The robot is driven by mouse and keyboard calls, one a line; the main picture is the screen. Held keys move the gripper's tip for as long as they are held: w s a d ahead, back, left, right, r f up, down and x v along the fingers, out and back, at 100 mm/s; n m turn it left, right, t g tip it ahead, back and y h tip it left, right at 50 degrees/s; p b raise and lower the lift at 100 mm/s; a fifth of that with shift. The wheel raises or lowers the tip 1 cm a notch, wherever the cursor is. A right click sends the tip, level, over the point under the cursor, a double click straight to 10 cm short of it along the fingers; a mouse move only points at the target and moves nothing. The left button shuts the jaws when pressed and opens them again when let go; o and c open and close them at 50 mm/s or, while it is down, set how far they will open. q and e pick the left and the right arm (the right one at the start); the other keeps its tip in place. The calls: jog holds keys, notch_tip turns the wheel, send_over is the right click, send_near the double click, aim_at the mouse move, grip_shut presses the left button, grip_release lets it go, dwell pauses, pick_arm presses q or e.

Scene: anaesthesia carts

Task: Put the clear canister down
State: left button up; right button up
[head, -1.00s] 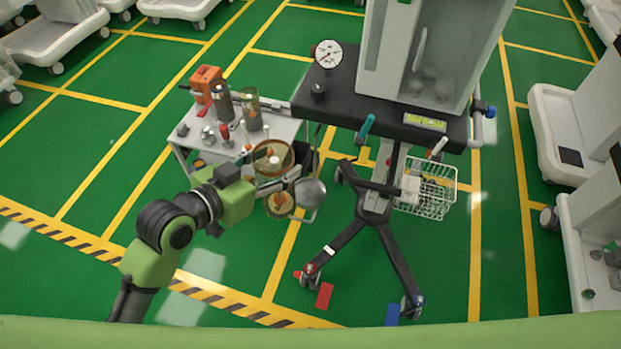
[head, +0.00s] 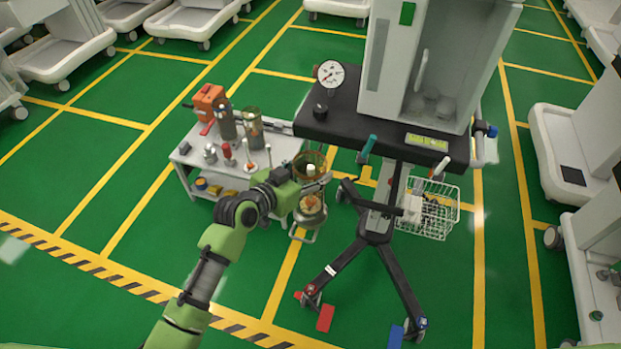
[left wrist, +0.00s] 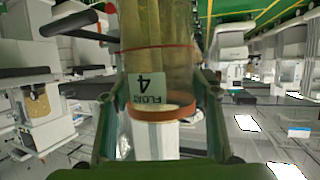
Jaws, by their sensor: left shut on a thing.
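The clear canister (head: 312,161) is a see-through, yellowish cylinder with orange-red bands. My left gripper (head: 310,188) is shut on it and holds it upright in the gap between the small white trolley and the black stand. What lies directly under the canister is partly hidden. My right gripper is not in view.
The white trolley (head: 187,158) carries an orange box (head: 208,102), a grey cylinder (head: 226,122), another clear canister (head: 253,130) and small tools. The black-topped stand (head: 345,125) with a gauge (head: 330,74) and wire basket (head: 440,215) is close on the right. Green floor is open in front.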

pick_arm(q)
jog(key=f, duration=0.3)
jog(key=shift+w+d+f, duration=0.1)
jog(key=shift+w+f, duration=0.1)
jog(key=shift+f, duration=0.15)
jog(key=o, duration=1.8)
jog(key=shift+c, duration=0.2)
